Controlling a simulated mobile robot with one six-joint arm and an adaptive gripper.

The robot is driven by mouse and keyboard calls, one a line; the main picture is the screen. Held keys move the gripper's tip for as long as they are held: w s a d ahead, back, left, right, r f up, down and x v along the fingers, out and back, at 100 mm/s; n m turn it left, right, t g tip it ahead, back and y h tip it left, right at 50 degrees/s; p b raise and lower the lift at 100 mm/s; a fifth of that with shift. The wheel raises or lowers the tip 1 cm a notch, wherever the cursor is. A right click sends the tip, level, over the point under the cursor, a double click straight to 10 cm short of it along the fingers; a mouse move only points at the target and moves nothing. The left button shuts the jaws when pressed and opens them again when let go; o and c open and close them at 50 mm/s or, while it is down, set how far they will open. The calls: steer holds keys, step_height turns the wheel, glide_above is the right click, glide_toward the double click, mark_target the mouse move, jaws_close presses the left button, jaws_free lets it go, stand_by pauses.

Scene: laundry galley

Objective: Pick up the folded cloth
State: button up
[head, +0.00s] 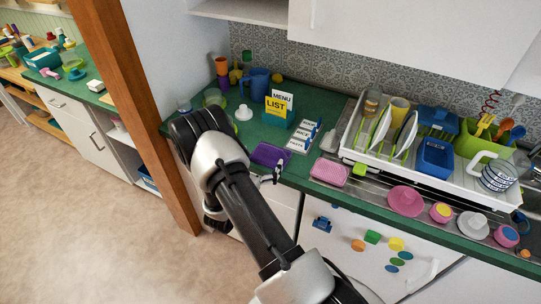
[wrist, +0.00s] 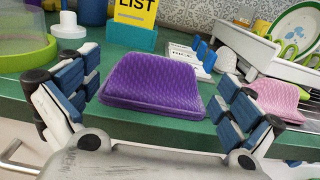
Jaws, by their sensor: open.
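A purple folded cloth with a textured surface (head: 270,155) lies flat on the green counter near its front edge. It also shows large in the middle of the wrist view (wrist: 152,85). A pink textured pad, perhaps another folded cloth (head: 329,172), lies to its right, also at the right of the wrist view (wrist: 272,98). My gripper (wrist: 158,80) is open and empty. Its blue-padded fingers frame the purple cloth on the left and right, with no visible contact. In the head view my gripper (head: 268,178) is at the counter's front edge, just in front of the purple cloth.
Behind the cloth stand a yellow LIST card (head: 275,106) in a teal holder and a blue mug (head: 257,81). Small labelled cards (head: 304,136) stand to its right. A white dish rack (head: 455,180) fills the right. A translucent green-rimmed container (wrist: 22,40) is at left.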

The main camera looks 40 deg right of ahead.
mark_target(269, 150)
steer(key=shift+b+x, duration=0.65)
steer(key=shift+x, duration=2)
steer(key=shift+s, duration=0.1)
steer(key=shift+c, duration=0.4)
steer(key=c, duration=0.9)
step_height(269, 150, up, 20)
steer(key=p, duration=0.5)
